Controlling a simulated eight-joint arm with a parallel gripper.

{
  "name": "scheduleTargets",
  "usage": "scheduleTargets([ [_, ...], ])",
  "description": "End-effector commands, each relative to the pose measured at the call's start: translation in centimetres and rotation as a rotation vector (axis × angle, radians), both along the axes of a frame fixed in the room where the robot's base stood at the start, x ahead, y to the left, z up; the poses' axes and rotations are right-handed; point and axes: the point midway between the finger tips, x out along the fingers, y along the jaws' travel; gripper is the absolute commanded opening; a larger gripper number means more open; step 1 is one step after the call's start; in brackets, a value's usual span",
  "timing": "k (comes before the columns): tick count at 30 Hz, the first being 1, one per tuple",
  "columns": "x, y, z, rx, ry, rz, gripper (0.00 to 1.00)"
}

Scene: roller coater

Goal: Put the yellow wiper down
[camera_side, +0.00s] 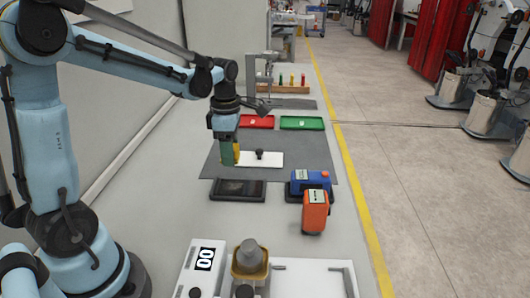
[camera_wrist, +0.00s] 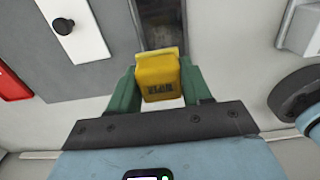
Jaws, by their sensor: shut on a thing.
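The yellow wiper (camera_wrist: 158,77) is between the two green fingers of my gripper (camera_wrist: 160,88) in the wrist view, its lettered face toward the camera. In the side view my gripper (camera_side: 229,156) points down over the left part of the grey mat (camera_side: 325,165), left of a white plate with a black knob (camera_side: 272,160). A yellow edge of the wiper (camera_side: 237,152) shows beside the green finger. My gripper is shut on the wiper. Whether the wiper touches anything below is hidden.
A black tray (camera_side: 238,196) lies in front of the mat. A blue device (camera_side: 310,181) and an orange device (camera_side: 315,212) stand to its right. A red tray (camera_side: 257,122) and a green tray (camera_side: 302,124) lie behind the mat. A cup-like part (camera_side: 250,260) stands on the near white fixture.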

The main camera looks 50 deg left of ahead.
Motion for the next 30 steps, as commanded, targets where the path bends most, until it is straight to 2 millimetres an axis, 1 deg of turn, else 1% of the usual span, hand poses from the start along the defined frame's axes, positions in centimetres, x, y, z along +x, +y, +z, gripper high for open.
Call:
scheduleTargets([
  [6, -3.1, -4.8, 0.6, 0.0, 0.0, -0.008, 0.1],
  [9, -4.7, -6.7, 0.6, 0.0, 0.0, -0.007, 0.1],
  [12, -6.1, -8.1, 0.5, 0.0, 0.0, -0.005, 0.1],
  [16, -7.4, -9.2, 0.4, 0.0, 0.0, -0.003, 0.1],
  [20, -7.8, -9.6, -0.2, 0.0, 0.0, -0.001, 0.1],
  [30, -7.8, -9.6, -4.5, 0.0, 0.0, 0.0, 0.1],
])
